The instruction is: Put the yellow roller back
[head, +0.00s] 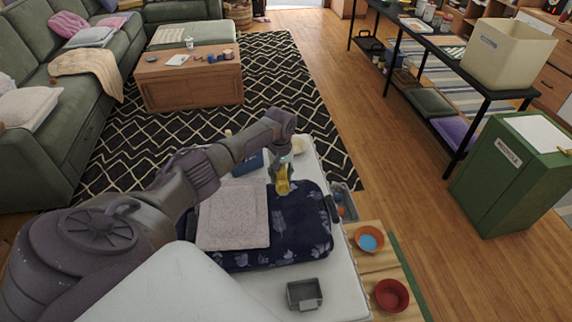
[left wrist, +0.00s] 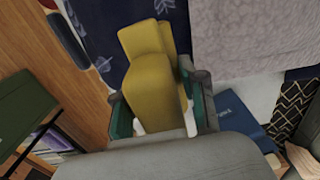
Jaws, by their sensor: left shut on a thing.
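The yellow roller (head: 283,185) is in my left gripper (head: 280,172), above the dark navy floral folded cloth (head: 303,225). In the left wrist view the yellow roller (left wrist: 152,75) sits between the two fingers of my left gripper (left wrist: 160,98), which are shut on it. Its far end points over the navy cloth (left wrist: 100,30). Part of the roller is hidden by the gripper. My right gripper is in neither view.
A grey tray (head: 304,296) is nearer me. A grey bin (head: 345,203) with small items is to the right, near orange (head: 369,238) and red (head: 391,295) bowls. A blue box (head: 248,163) stands behind.

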